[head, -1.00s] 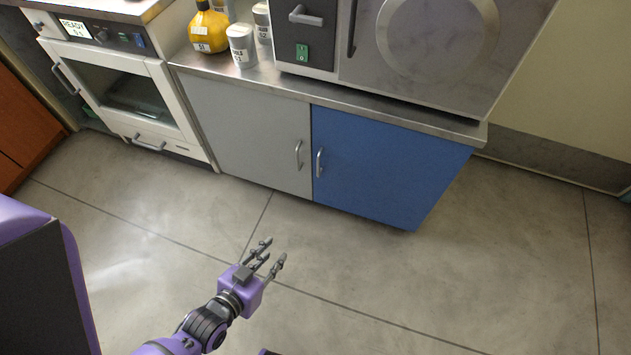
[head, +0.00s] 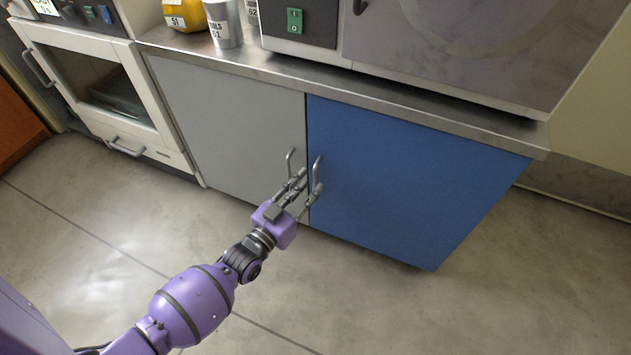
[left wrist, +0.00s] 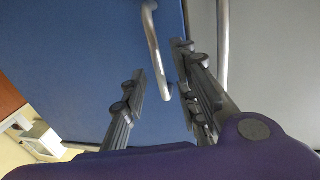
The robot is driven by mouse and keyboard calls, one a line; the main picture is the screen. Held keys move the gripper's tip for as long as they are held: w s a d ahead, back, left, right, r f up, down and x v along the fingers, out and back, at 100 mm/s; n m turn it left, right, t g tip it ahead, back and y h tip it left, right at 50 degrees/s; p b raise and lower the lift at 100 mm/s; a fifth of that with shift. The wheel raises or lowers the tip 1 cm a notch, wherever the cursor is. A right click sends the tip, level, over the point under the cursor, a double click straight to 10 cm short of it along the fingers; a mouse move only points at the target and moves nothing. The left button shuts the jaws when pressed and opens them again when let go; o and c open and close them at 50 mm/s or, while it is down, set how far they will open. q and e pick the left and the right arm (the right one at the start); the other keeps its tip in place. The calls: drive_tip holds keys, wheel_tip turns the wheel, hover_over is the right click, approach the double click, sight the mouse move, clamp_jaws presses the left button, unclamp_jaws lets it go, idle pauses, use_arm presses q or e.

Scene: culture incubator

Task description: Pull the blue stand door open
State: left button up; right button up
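The blue stand door (head: 410,180) is shut, beside a grey door on its left. Its silver bar handle (head: 317,167) is upright near the door's left edge. My left gripper (head: 310,182) is open at the lower part of this handle. In the left wrist view, the blue door (left wrist: 90,60) fills the left and middle, and the handle (left wrist: 153,40) runs down into the gap between my two spread fingers (left wrist: 161,66). I cannot tell whether either finger touches it. My right gripper is not in view.
The grey door (head: 230,130) has its own handle (head: 289,162) close to the left of my fingers. A steel counter (head: 400,98) above carries a large appliance, a yellow bottle and white containers. A white oven (head: 100,85) stands at left. The floor (head: 350,300) before the blue door is clear.

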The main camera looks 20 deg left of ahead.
sight(315, 180)
use_arm(q)
drive_tip(key=shift+b+x, duration=0.4)
drive_tip(key=shift+x, duration=1.4)
clamp_jaws()
